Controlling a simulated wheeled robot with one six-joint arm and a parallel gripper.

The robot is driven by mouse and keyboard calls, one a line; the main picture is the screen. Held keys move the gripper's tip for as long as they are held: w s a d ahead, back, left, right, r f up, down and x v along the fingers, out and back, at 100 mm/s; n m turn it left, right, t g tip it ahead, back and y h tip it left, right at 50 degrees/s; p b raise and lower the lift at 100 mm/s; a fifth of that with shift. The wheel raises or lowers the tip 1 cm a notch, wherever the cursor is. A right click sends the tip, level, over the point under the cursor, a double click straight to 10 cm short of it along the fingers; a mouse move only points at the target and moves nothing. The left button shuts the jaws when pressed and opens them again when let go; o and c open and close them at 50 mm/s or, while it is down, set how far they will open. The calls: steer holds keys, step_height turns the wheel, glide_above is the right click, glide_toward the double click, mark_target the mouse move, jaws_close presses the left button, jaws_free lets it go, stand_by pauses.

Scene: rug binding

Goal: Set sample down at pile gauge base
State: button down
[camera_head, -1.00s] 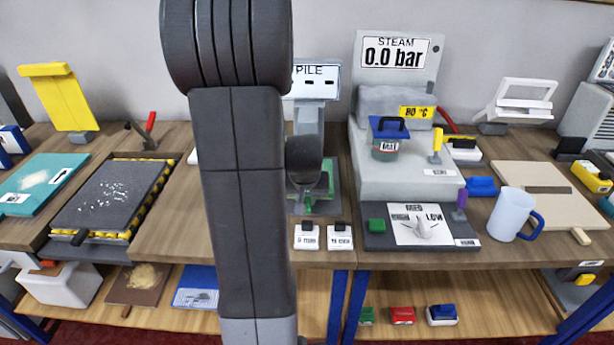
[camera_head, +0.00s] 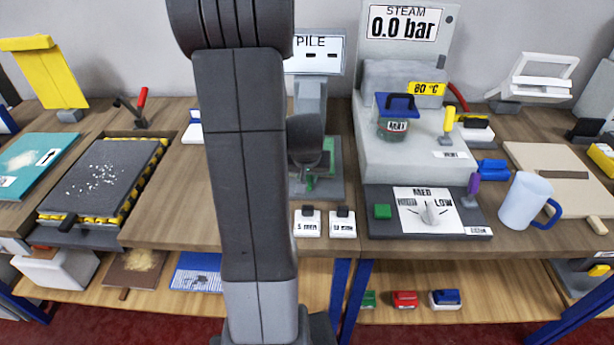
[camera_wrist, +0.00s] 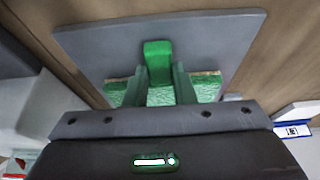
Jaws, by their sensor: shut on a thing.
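The pile gauge stands mid-bench in the head view, with a PILE display (camera_head: 315,52) showing dashes. Its grey base (camera_head: 333,187) is partly hidden by my arm; it appears in the wrist view as a grey plate (camera_wrist: 90,48). The sample (camera_wrist: 207,86) is a textured green piece with a green upright tab (camera_wrist: 158,52), seen over the plate. My gripper (camera_wrist: 160,76) is shut on the sample at this tab. Some green shows at the base in the head view (camera_head: 327,160). I cannot tell whether the sample touches the base.
Two white timer-like blocks (camera_head: 307,223) (camera_head: 342,223) sit in front of the gauge. The steam unit (camera_head: 400,150) stands close on the right. Bare wood (camera_head: 165,205) lies to the left, before a dark plate (camera_head: 100,180) with yellow-black edges.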

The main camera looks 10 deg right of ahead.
steer(key=shift+f, duration=0.25)
steer(key=c, duration=1.2)
jaws_free()
steer(key=shift+r, duration=0.1)
steer(key=shift+r, duration=0.5)
steer(key=v, duration=1.1)
steer(key=shift+p, duration=0.3)
steer(key=shift+s+r, duration=0.1)
steer(key=shift+s, duration=0.05)
